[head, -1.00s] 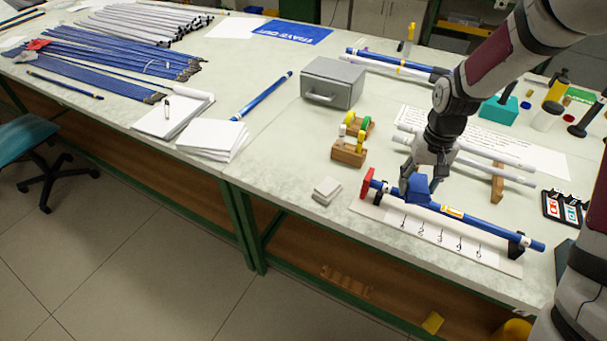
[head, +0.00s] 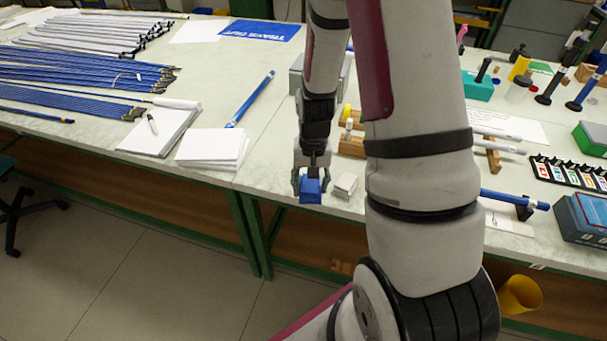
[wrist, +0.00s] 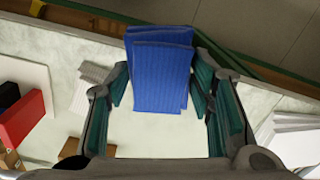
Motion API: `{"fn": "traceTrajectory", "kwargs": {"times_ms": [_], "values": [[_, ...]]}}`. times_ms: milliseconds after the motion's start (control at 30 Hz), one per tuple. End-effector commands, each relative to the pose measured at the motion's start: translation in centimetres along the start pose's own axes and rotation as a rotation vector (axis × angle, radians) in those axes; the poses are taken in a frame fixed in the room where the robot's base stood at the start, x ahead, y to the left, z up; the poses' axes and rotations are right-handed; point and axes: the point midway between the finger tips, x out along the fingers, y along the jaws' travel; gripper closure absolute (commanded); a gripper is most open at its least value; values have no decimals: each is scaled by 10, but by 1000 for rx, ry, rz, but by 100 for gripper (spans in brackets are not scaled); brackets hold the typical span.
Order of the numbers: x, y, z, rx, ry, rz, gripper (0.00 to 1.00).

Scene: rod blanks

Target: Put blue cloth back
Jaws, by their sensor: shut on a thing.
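My gripper (head: 311,183) is shut on the blue cloth (head: 310,191) near the front edge of the bench, just left of the small white stack. In the wrist view the folded, ribbed blue cloth (wrist: 162,68) sits between the two teal-padded fingers of my gripper (wrist: 160,90). I cannot tell whether the cloth touches the bench top. The blue rod (head: 515,199) on its stand shows only its right end in the head view; my arm hides the rest.
A small white stack (head: 345,185) stands right beside my gripper. White sheets (head: 212,147) lie to the left, with a blue rod (head: 250,99) behind them. A red block (wrist: 20,118) is at the left in the wrist view. The bench front edge is close.

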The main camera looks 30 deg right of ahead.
Motion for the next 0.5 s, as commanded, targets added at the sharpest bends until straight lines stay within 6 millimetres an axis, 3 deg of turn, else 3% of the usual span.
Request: {"fn": "traceTrajectory", "kwargs": {"times_ms": [33,100,200,333,500], "values": [[3,22,8,78,1,6,78],[6,43,16,167,6,12,78],[8,64,25,251,13,21,78],[10,72,24,296,20,27,78],[14,59,-7,296,21,27,78]]}}
